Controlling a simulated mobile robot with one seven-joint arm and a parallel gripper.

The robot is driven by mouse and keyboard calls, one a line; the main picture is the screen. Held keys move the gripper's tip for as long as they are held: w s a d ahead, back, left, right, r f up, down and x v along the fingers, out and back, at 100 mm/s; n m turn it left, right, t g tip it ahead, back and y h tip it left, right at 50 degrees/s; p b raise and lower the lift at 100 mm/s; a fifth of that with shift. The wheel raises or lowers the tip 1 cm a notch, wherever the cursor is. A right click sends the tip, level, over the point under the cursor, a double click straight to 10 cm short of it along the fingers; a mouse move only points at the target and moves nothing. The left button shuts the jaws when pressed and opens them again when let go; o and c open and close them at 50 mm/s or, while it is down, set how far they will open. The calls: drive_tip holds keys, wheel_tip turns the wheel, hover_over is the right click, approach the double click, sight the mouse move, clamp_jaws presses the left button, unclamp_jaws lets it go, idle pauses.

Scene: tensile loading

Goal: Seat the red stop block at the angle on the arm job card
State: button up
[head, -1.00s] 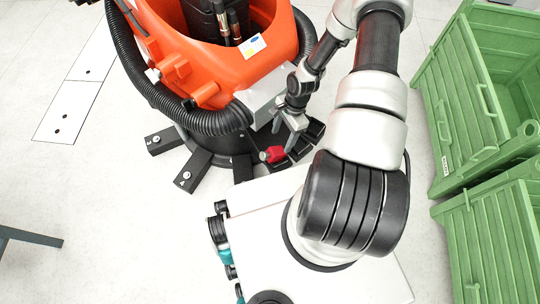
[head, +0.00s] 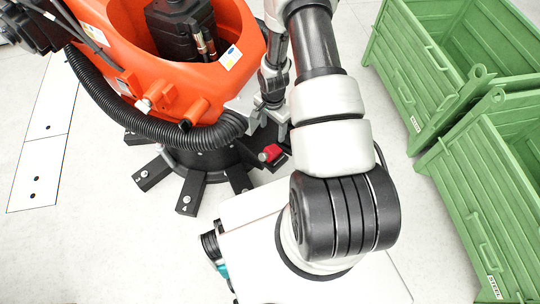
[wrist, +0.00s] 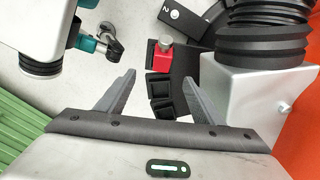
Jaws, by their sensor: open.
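The red stop block (head: 270,152) is at the right side of the black base ring under the orange machine. In the wrist view the red stop block (wrist: 160,58) has a silver round-topped pin and sits at the dark curved ring (wrist: 185,62). My gripper (wrist: 158,78) is open, its two grey fingers apart with nothing held. The block shows just beyond the fingertips, between their lines; the height gap is hard to judge. In the head view my arm partly hides the gripper. No arm job card can be clearly made out.
The orange machine (head: 110,25) with a black corrugated hose (head: 150,128) stands close to my gripper. Numbered black feet (head: 187,200) spread from its base. Green crates (head: 425,75) stand at the right. Black slotted pieces (wrist: 160,98) lie between the fingers in the wrist view.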

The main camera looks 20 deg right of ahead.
drive_tip(key=b, duration=0.3)
hover_over(271, 150)
drive_tip(key=f, duration=1.1)
drive_tip(key=shift+s+d+f, duration=0.15)
drive_tip(key=shift+s, duration=0.1)
drive_tip(key=shift+w+a+f+b, duration=0.15)
drive_tip(key=shift+f+b, duration=0.3)
drive_tip(key=shift+f, duration=1.1)
drive_tip(key=shift+w+a+f+b, duration=0.15)
drive_tip(key=shift+f+b, duration=0.25)
drive_tip(key=shift+f, duration=1.1)
drive_tip(key=shift+d, duration=0.1)
drive_tip(key=shift+w+r, duration=0.1)
clamp_jaws()
